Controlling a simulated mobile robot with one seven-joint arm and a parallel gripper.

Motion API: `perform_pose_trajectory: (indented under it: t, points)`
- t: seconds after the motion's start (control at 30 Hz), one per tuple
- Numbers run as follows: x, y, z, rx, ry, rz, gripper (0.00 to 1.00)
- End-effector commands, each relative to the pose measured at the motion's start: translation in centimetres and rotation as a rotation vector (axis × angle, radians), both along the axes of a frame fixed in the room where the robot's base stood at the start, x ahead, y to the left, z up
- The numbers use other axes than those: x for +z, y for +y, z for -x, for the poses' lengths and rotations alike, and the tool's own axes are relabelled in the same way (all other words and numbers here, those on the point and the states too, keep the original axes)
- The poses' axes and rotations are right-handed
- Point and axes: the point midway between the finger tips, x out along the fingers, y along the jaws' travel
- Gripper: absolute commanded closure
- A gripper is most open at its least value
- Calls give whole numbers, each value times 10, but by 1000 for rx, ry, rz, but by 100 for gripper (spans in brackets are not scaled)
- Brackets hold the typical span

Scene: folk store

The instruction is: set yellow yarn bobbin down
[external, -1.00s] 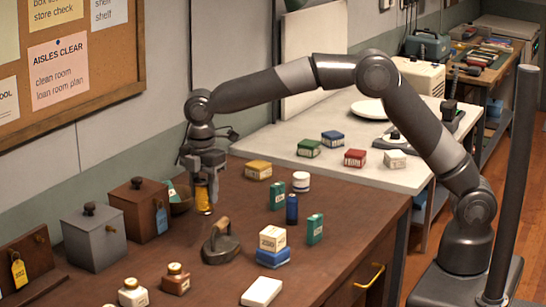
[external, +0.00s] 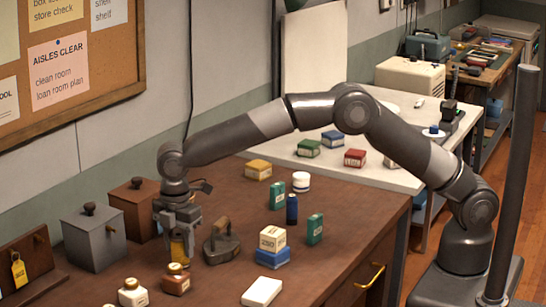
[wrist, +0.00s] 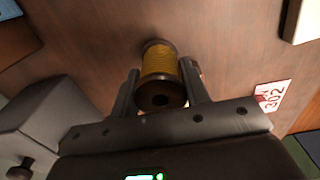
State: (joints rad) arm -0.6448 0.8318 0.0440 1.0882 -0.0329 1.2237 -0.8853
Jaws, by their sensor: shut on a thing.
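The yellow yarn bobbin (external: 178,249) is upright between the fingers of my gripper (external: 180,246) over the brown table. The wrist view shows its yellow winding (wrist: 160,63) and dark spool ends, with a finger of my gripper (wrist: 160,88) on each side. My gripper is shut on the bobbin. In the external view its lower end is partly hidden behind a brown bottle, so I cannot tell whether it touches the table.
A grey box (external: 95,240) and a brown box (external: 133,202) stand to the left. Bare table (external: 215,285) lies in front of the iron.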

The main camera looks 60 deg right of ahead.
Motion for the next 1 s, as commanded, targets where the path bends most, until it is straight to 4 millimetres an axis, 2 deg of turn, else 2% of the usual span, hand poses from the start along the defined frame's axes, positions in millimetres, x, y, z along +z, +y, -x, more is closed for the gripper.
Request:
perform_pose_trajectory:
  t: [0.1, 0.17, 0.5, 0.53, 0.8, 1.0]
  points:
    - [-20, 0, 0, 0, 2, 2, 80]
    - [-24, 0, 0, 0, 2, 0, 80]
    - [-28, 0, 0, 0, 1, 0, 80]
    - [-28, 0, 0, 0, 1, 0, 57]
    - [-27, 0, 0, 0, 1, 0, 36]
    - [-27, 0, 0, 0, 1, 0, 36]
